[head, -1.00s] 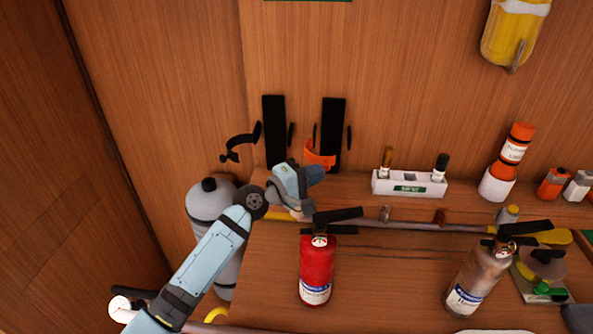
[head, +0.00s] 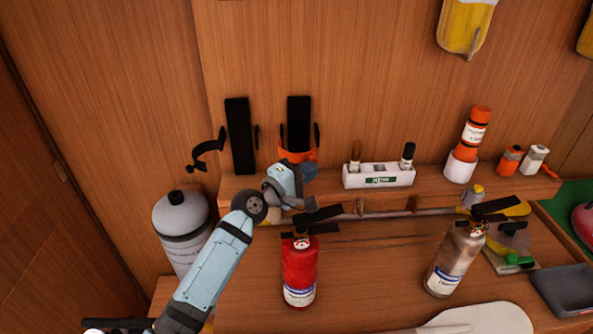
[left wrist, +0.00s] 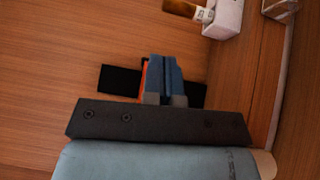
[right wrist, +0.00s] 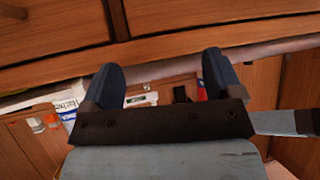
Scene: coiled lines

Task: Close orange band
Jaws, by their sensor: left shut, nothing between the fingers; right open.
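The orange band (head: 297,155) sits at the lower part of the right-hand black wall bracket (head: 299,115). It runs across the bracket's front; whether its ends meet is too small to tell. My left gripper (head: 309,171) is just below and in front of the band, its fingers shut with nothing between them. In the left wrist view the shut fingers (left wrist: 162,78) cover part of the bracket, and a strip of the orange band (left wrist: 144,78) shows along their left side. My right gripper (right wrist: 162,78) is open and empty, away from the bracket, seen only in its wrist view.
A black open clamp (head: 207,150) stands out beside the left bracket (head: 239,135). A grey cylinder (head: 182,220) stands at left. A red extinguisher (head: 299,270) and a silver one (head: 455,260) stand below the shelf. A white holder (head: 379,176) sits right of the band.

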